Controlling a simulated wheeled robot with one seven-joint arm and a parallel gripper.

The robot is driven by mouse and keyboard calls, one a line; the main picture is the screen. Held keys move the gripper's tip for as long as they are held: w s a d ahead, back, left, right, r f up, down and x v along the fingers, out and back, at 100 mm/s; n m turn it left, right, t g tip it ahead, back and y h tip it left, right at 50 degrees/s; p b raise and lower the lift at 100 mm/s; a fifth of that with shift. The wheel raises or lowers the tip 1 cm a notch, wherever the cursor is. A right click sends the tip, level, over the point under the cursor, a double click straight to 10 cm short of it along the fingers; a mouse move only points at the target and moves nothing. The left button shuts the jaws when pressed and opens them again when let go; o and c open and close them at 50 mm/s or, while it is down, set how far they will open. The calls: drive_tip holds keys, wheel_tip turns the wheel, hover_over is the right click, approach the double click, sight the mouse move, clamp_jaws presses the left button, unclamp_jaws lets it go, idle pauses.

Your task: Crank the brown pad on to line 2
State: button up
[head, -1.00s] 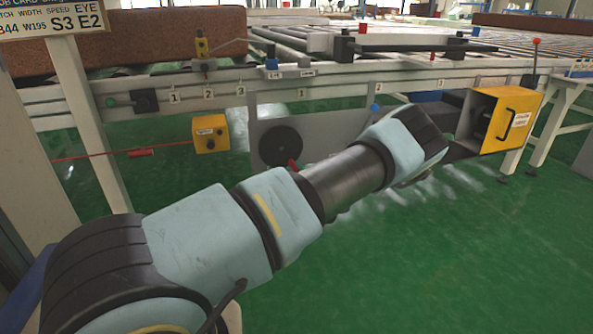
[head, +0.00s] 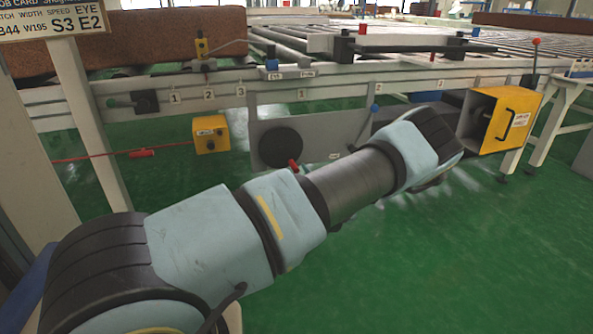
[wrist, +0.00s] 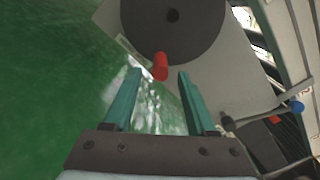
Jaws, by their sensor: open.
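The brown pad (head: 160,36) lies on the roller conveyor at the upper left of the head view. A dark crank disc (head: 281,146) with a red handle (head: 293,165) is on a grey panel below the conveyor. The disc (wrist: 172,22) and its red handle (wrist: 160,66) also show in the wrist view. My gripper (wrist: 160,74) is open, and the handle appears between its two teal fingertips. I cannot tell how deep the handle sits or whether it touches a finger. My gripper is hidden behind my arm in the head view.
Number tags 1 (head: 175,97), 2 (head: 209,93) and 3 (head: 241,90) are on the front rail. A yellow box (head: 210,134) hangs below it. A yellow cabinet (head: 505,120) stands at the right. Green floor (head: 450,270) is clear in front.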

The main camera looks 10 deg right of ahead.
drive_tip(key=s, duration=0.7)
drive_tip(key=shift+s+d+p, duration=0.2)
drive_tip(key=shift+d+p, duration=0.2)
drive_tip(key=shift+d, duration=0.05)
idle(0.5)
